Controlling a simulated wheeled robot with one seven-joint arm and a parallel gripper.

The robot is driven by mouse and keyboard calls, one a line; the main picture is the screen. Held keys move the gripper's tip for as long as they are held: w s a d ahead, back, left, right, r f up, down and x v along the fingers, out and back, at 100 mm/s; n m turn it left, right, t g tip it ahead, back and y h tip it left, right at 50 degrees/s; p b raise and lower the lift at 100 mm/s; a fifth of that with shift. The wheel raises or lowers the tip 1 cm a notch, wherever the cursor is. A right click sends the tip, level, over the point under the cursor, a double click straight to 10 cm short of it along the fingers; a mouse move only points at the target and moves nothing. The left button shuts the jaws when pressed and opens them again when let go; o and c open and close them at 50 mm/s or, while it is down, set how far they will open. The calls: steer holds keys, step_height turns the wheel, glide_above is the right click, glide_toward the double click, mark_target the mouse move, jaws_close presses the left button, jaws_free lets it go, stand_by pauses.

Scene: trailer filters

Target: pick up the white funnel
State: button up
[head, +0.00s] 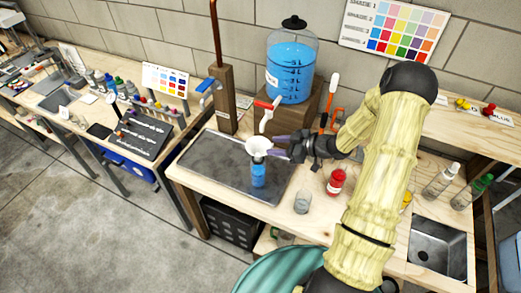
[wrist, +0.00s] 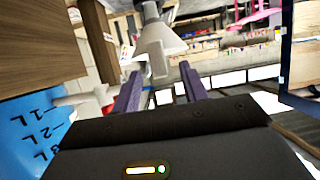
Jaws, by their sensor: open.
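The white funnel (head: 258,146) sits upright in the top of a small blue-labelled bottle (head: 258,174) on the dark mat. In the wrist view the funnel (wrist: 163,40) is ahead of my gripper, with a pale tab on its near side in line with the space between the fingers. My gripper (head: 279,146) is just right of the funnel, fingers level and pointing left at it. In the wrist view my gripper (wrist: 160,88) is open, with two purple fingers apart and nothing held. Whether a finger touches the funnel cannot be told.
A blue-filled dispenser (head: 291,68) with a red-and-white tap (head: 267,113) stands on a wooden block behind. A wooden post (head: 222,98) is at the back left. A red bottle (head: 336,181) and a clear glass (head: 302,201) stand to the right. The dark mat (head: 215,165) is clear left of the bottle.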

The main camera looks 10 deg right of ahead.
steer(key=shift+c, duration=0.2)
jaws_close()
steer(key=shift+r, duration=0.1)
step_height(320, 180, up, 10)
steer(key=b, duration=0.2)
stand_by(0.5)
stand_by(0.4)
